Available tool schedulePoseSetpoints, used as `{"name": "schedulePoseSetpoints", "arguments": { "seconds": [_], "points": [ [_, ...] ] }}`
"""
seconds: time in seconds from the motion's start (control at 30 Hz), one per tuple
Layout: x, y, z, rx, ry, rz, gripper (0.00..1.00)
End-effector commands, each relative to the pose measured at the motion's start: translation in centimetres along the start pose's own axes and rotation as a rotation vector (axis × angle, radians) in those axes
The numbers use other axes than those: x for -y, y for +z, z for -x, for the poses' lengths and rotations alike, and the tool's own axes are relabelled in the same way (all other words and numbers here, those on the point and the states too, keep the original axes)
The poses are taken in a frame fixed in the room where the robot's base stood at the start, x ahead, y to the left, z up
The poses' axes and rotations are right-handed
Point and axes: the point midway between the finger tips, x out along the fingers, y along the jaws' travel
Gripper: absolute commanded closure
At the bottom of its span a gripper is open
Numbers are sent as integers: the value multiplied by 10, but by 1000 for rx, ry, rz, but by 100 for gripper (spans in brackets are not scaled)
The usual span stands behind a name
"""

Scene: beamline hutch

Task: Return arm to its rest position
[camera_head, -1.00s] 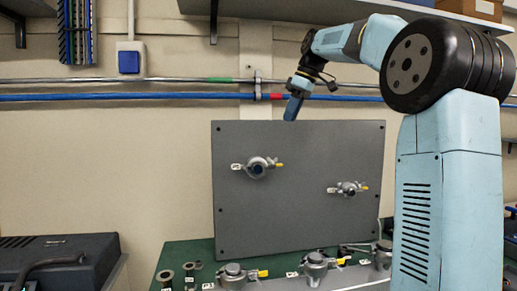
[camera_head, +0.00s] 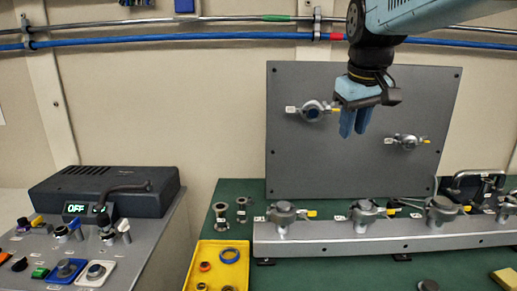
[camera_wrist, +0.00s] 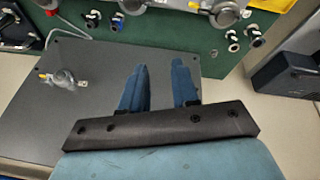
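My gripper (camera_head: 353,122) hangs from my pale blue arm at the upper right in the head view, its two blue fingers pointing down. It is in front of the upper middle of the grey upright panel (camera_head: 300,165), between the panel's two clamp fittings. In the wrist view the fingers (camera_wrist: 160,80) are spread apart with nothing between them. The left fitting (camera_head: 312,110) and the right fitting (camera_head: 407,141) are on the panel, clear of the fingers. Most of my arm is outside the head view.
A grey rail (camera_head: 330,240) with several clamp fittings stands on the green bench (camera_head: 230,195). A yellow tray (camera_head: 198,260) with rings sits in front. A dark box (camera_head: 105,190) and a control console (camera_head: 145,235) are at the left. Blue and metal pipes (camera_head: 180,37) cross the wall.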

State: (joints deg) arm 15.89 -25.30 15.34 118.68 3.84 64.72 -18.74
Motion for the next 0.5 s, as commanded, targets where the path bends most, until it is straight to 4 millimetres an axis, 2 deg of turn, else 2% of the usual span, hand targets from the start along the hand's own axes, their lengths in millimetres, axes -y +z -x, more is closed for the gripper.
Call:
{"name": "schedulePoseSetpoints", "arguments": {
  "seconds": [0.03,0.1,0.3,0.4,0.5],
  "points": [
    [4,20,-4,-14,6,-30,70],
    [7,46,-11,-36,10,-82,70],
    [13,112,-38,-95,-6,-217,70],
    [15,134,-50,-115,-21,-266,70],
    [17,148,-58,-127,-32,-295,70]
  ]
}}
